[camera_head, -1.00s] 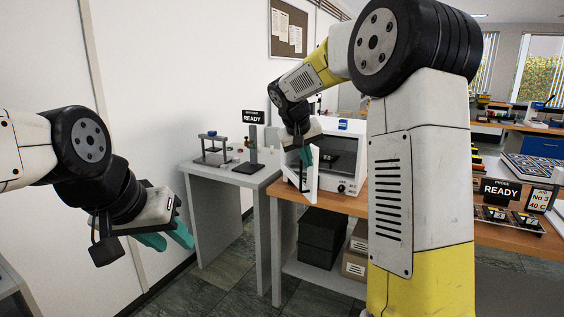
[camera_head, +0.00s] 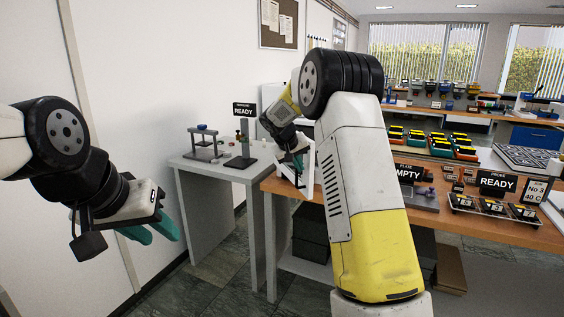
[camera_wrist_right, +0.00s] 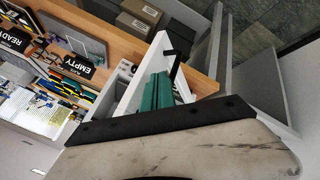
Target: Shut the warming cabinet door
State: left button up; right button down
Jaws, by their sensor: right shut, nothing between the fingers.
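The cabinet body is mostly hidden behind my right arm, so I cannot tell how far the door stands open. My right gripper (camera_head: 298,162) is shut and empty beside the door. In the right wrist view its green fingers (camera_wrist_right: 157,92) lie against or just in front of the white door (camera_wrist_right: 135,88), near a dark handle (camera_wrist_right: 172,55); contact is unclear. My left gripper (camera_head: 150,234) is open and empty, in the air at the left.
A grey side table (camera_head: 215,168) with a small press stands left of the wooden bench (camera_head: 480,222). An EMPTY plate sign (camera_head: 409,173) and a READY sign (camera_head: 497,183) stand on the bench to the right. Dark boxes sit below the bench.

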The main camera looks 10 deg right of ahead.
jog(key=shift+w+d, duration=0.2)
jog(key=shift+d, duration=0.7)
jog(key=shift+d, duration=0.15)
